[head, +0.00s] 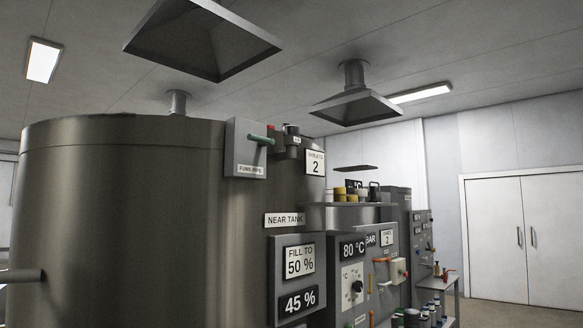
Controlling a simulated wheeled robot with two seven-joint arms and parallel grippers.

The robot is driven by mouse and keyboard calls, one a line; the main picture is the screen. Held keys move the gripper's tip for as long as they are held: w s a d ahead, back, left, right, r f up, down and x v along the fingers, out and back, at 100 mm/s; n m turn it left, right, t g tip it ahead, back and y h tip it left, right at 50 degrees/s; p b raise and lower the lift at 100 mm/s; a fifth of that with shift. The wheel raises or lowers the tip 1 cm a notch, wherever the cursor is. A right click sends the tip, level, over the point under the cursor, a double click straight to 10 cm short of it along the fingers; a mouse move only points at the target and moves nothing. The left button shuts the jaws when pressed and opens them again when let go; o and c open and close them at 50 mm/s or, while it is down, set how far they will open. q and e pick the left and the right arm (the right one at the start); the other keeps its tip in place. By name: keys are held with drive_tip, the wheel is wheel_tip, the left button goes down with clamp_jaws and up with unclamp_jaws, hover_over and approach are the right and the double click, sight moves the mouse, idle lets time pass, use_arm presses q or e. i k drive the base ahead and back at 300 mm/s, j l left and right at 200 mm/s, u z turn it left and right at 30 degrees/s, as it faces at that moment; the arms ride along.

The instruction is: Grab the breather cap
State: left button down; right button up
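I cannot tell which thing is the breather cap. A small dark cylindrical fitting (292,130) sits high on the side of the large steel tank (130,215), right of a grey "fume pipe" box (246,148) with a green handle. More small jars or caps (424,312) stand low at the bottom right, too small to make out. Neither of my grippers is in view.
The tank labelled "near tank" fills the left. A small side table (437,284) is farther right. Open floor (500,313) lies before white double doors (525,238). Hoods hang overhead.

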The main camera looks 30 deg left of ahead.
sight(288, 130)
drive_tip(key=u, duration=1)
